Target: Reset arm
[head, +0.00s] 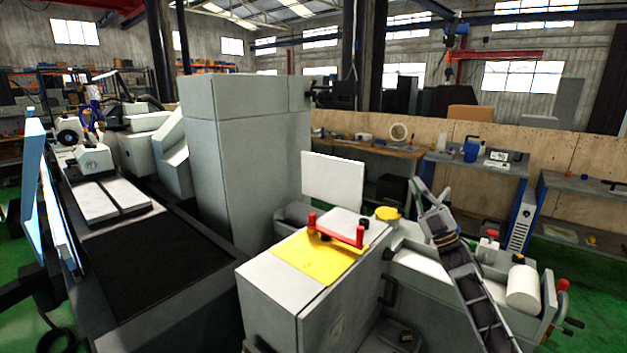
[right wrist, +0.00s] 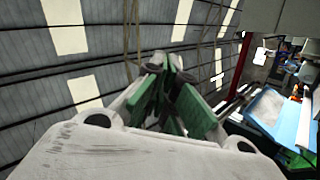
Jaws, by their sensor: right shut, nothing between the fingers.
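My right arm rises from the bottom right of the head view, with the right gripper (head: 432,194) at its upper end, pointing up and left. The gripper is in the air in front of the grinder's right part. In the right wrist view the fingers with green pads (right wrist: 170,85) are together and hold nothing; roof panels and windows show behind them. My left gripper is not in the head view. The grey grinder (head: 245,150) fills the left and middle of the head view.
A grey housing (head: 300,310) with a yellow plate (head: 312,262) and a red handle (head: 338,234) stands left of my right arm. A white cylinder (head: 522,286) and red-topped levers are to its right. Workbenches (head: 385,150) line the back. Green floor shows at the right.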

